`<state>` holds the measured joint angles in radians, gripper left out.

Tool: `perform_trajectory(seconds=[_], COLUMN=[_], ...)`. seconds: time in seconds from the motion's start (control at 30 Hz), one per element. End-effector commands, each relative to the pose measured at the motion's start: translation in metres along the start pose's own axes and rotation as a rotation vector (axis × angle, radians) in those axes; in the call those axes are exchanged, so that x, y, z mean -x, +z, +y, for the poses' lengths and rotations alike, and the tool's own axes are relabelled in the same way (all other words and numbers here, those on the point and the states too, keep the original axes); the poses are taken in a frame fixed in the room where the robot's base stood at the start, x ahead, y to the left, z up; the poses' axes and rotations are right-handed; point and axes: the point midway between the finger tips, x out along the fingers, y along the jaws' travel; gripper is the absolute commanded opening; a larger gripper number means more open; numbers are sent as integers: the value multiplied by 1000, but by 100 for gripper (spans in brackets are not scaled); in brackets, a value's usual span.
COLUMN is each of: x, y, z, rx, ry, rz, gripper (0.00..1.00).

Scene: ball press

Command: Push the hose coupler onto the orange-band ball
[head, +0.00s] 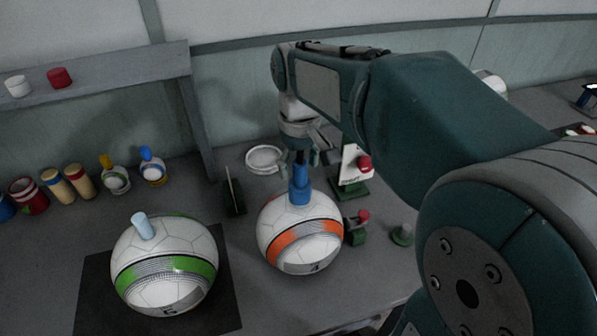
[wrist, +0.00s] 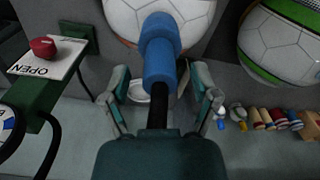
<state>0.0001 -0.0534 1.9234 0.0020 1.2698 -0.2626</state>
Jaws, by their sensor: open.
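The orange-band ball (head: 300,245) is white with an orange stripe and stands on the bench right of centre in the head view. In the wrist view its white top (wrist: 125,15) shows at the upper edge. The blue hose coupler (head: 299,188) stands upright at the top of this ball. It also shows in the wrist view (wrist: 160,52), with a black hose (wrist: 157,112) behind it. I cannot tell how deep it sits. My gripper (head: 303,158) is just above the coupler. In the wrist view its fingers are spread, with clear gaps on both sides of the coupler and hose.
A green-band ball (head: 165,268) with a pale blue stem stands on a dark mat (head: 90,290) at left. A stand with a red button (head: 364,163) and an OPEN sign (wrist: 50,62) is close beside my gripper. Several small containers (head: 78,182) line the back left.

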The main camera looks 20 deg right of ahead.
Motion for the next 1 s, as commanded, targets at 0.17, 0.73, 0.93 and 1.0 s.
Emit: perform_trajectory(seconds=[0.17, 0.73, 0.93, 1.0], x=[39, 96, 96, 96], y=[-1, -1, -1, -1], z=[0, -1, 0, 0], rx=[0, 0, 0, 0], ry=[1, 0, 0, 0], rz=[4, -1, -1, -1], gripper=[77, 77, 77, 77])
